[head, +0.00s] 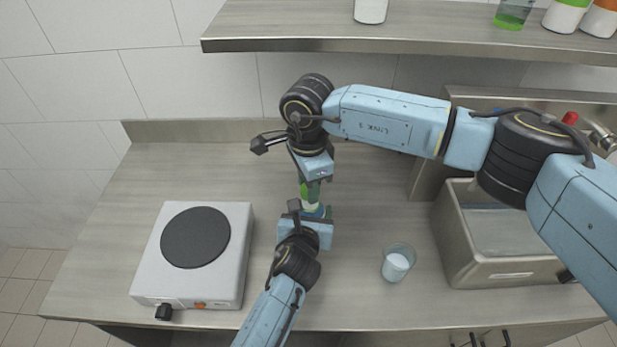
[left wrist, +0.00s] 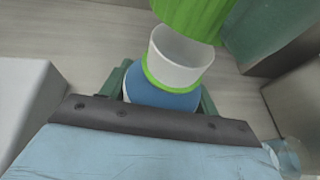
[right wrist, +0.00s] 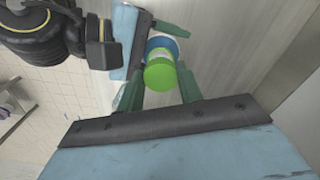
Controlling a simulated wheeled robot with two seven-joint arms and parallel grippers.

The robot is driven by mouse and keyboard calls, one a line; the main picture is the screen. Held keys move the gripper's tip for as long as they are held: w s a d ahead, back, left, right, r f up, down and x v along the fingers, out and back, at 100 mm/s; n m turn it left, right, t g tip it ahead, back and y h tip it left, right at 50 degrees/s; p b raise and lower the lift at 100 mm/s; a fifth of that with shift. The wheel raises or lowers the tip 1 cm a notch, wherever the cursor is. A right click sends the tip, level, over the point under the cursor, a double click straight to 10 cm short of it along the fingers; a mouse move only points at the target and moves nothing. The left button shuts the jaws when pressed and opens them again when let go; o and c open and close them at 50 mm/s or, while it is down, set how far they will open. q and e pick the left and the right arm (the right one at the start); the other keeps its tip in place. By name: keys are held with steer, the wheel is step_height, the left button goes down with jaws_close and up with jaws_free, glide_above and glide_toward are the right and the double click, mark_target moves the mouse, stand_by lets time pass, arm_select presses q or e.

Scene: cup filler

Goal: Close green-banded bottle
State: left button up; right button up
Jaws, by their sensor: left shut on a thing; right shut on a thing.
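The green-banded bottle (left wrist: 168,98) has a blue body, a thin bright green band and a whitish neck with an open mouth. It also shows in the right wrist view (right wrist: 157,43). My left gripper (head: 316,213) is shut around its body, above the counter. The ribbed green cap (left wrist: 190,16) is over the neck, a little to the right in the left wrist view; whether its edge touches the rim I cannot tell. My right gripper (head: 311,186) is shut on the cap, which shows between its fingers in the right wrist view (right wrist: 160,77).
A hot plate (head: 150,275) stands left of the grippers. A glass with white contents (head: 397,263) stands to the right, before the metal sink (head: 505,272). A shelf (head: 400,38) with several containers runs above the back. The counter between hot plate and back wall is clear.

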mark_target(317, 210)
stand_by(0.4)
steer(key=shift+f, duration=0.85)
steer(key=shift+f, duration=0.5)
